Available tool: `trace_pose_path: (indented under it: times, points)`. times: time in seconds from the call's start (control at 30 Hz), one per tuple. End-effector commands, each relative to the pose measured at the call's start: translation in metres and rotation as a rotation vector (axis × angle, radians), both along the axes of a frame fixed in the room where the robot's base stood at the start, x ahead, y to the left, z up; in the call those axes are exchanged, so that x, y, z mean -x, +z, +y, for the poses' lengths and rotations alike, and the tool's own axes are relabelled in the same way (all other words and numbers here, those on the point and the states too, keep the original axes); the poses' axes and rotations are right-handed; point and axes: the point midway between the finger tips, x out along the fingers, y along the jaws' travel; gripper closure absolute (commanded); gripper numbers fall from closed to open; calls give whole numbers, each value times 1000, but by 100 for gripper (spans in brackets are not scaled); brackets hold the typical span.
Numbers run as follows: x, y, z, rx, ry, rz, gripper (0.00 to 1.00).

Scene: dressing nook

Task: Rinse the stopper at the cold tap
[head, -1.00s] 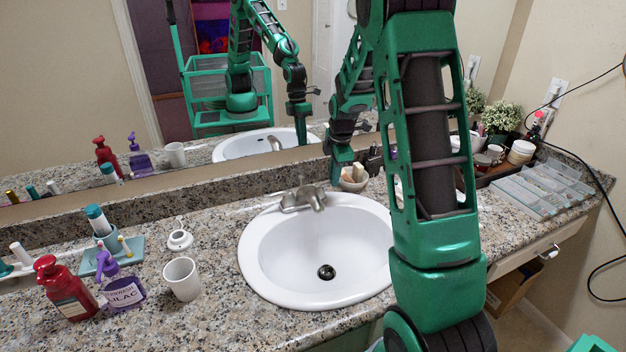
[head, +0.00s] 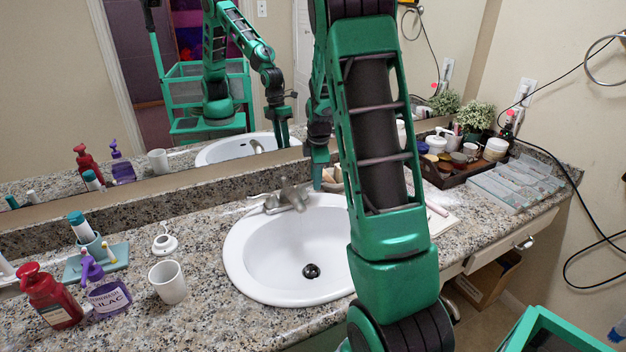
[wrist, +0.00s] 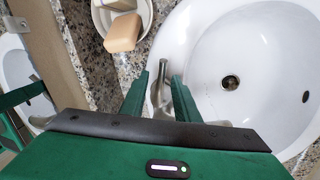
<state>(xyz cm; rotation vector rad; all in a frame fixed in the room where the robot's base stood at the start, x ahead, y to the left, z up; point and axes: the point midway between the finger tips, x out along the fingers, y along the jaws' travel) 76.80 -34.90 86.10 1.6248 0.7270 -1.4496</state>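The metal tap (head: 288,197) stands at the back rim of the white oval sink (head: 250,268). My gripper (wrist: 161,76) points down over the back rim by the tap, its two green fingers apart with part of the tap showing between them in the wrist view. I see nothing held between them. In the head view one green finger shows beside my arm, just right of the tap; the rest is hidden. A small white round piece with a knob (head: 164,244), perhaps the stopper, lies on the counter left of the sink. The drain (head: 310,271) shows dark.
A soap bowl (wrist: 105,15) with a tan bar stands close to my gripper. Left are a white cup (head: 168,282), a purple lilac bottle (head: 108,297), a red pump bottle (head: 50,297) and a blue tray (head: 75,268). The mirror runs behind. A dark tray of jars (head: 450,172) stands right.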

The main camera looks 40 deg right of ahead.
Motion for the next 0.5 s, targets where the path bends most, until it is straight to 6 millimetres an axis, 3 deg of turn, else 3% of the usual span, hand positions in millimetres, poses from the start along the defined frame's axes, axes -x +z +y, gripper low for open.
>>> trace_pose_path:
  times: [0.27,0.5]
  points:
    - [1,4,0,-1,0,1,71]
    - [6,39,4,0,1,-2,71]
